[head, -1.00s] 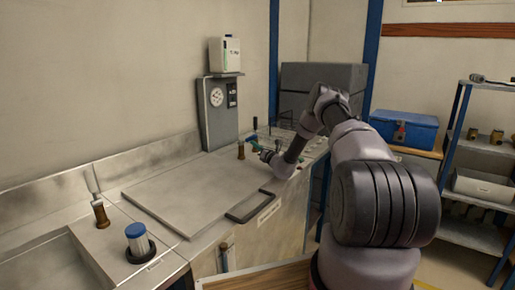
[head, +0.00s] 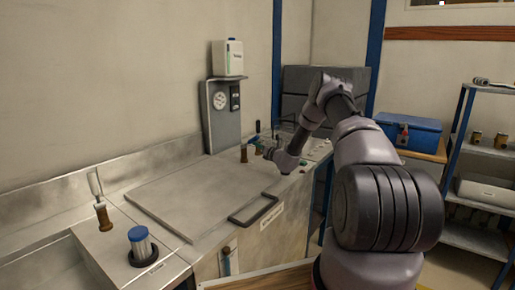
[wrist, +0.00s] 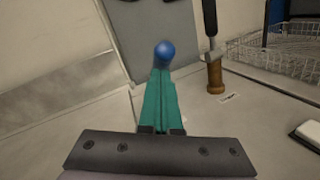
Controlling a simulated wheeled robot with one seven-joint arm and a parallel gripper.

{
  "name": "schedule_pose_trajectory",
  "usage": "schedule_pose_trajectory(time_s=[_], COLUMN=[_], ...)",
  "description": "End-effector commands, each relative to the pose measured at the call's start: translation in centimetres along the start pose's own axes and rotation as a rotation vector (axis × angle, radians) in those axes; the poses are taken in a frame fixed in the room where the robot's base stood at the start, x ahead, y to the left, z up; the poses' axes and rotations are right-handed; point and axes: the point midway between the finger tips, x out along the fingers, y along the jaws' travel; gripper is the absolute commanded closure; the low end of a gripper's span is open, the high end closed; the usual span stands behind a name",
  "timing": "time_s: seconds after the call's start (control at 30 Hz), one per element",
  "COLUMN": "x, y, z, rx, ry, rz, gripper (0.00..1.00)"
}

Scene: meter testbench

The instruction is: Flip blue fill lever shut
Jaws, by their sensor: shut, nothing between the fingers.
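A round blue knob (wrist: 164,52) shows in the wrist view just beyond my fingertips; its stem is hidden behind my fingers. I cannot tell whether they touch it. My gripper (wrist: 162,78) has teal fingers, closed together and empty. In the head view my gripper (head: 268,152) is small, just right of two brown valve bases at the back of the bench. The nearer brown base (head: 243,153) and the farther one (head: 259,146) stand close together. A brown base (wrist: 215,76) with an upright dark lever stands right of my fingers in the wrist view.
A grey gauge panel (head: 222,115) stands behind the valves against the wall. A wire basket (wrist: 275,50) lies to the right. A flat lid (head: 195,195) with a dark handle (head: 254,209) covers the bench's middle. A blue-capped cylinder (head: 138,243) stands front left.

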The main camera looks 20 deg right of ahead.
Motion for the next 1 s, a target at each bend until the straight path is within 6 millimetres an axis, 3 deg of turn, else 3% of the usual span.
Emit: schedule_pose_trajectory(time_s=[0.6, 1.0], x=[3.0, 5.5], y=[2.7, 3.9], z=[4.5, 5.3], rx=[-0.177, -0.173], ry=[0.468, 0.473], rz=[-0.169, -0.17], gripper=[1.0, 1.0])
